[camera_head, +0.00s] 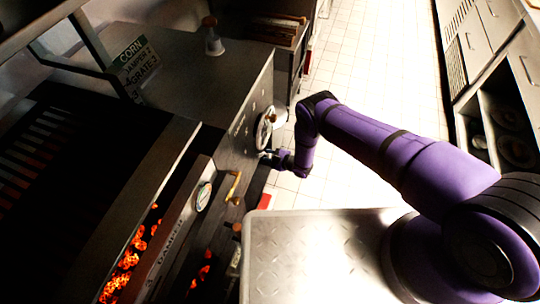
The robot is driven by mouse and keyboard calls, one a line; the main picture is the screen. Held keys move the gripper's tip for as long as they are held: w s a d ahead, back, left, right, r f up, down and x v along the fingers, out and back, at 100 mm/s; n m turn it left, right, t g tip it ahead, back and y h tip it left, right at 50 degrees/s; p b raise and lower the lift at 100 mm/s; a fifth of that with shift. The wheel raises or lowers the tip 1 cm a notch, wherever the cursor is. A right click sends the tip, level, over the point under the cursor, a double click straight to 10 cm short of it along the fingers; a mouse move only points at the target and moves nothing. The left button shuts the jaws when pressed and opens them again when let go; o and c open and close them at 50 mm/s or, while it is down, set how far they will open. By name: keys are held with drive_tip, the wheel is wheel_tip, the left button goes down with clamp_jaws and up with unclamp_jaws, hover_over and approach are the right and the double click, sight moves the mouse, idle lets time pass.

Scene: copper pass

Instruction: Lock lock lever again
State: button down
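My gripper (266,155) is at the right front face of the grill cabinet, just below a round handwheel (265,128). It is small and dark in this view, and its fingers can't be made out. It appears at or against a small fitting there, which may be the lock lever; the gripper hides most of it. I cannot tell whether they touch. A brass-coloured handle (234,186) stands on the cabinet front, left of and nearer than my gripper, apart from it.
Glowing coals (122,276) lie in the grill at lower left, beside a front panel marked DAMPER (165,252). A shaker-like container (213,42) stands on the cabinet top. The tiled aisle (375,65) is clear. Counters with shelves (505,120) stand right.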

drive_tip(key=shift+w+d+r+n+t, duration=0.25)
drive_tip(key=shift+w+r+n+t, duration=0.25)
drive_tip(key=shift+w+r+n, duration=0.25)
drive_tip(key=r+n+t, duration=0.1)
drive_tip(key=n, duration=0.1)
drive_tip(key=w+r+n+t, duration=0.1)
drive_tip(key=r+n, duration=0.1)
drive_tip(key=r+n+y, duration=0.1)
drive_tip(key=r+n, duration=0.1)
drive_tip(key=shift+w+d+r+n+t, duration=0.25)
drive_tip(key=shift+w+d+n+t, duration=0.1)
drive_tip(key=shift+d+t, duration=0.05)
drive_tip(key=shift+w+r, duration=0.1)
drive_tip(key=shift+r, duration=0.05)
drive_tip(key=c, duration=0.9)
unclamp_jaws()
drive_tip(key=shift+o, duration=0.2)
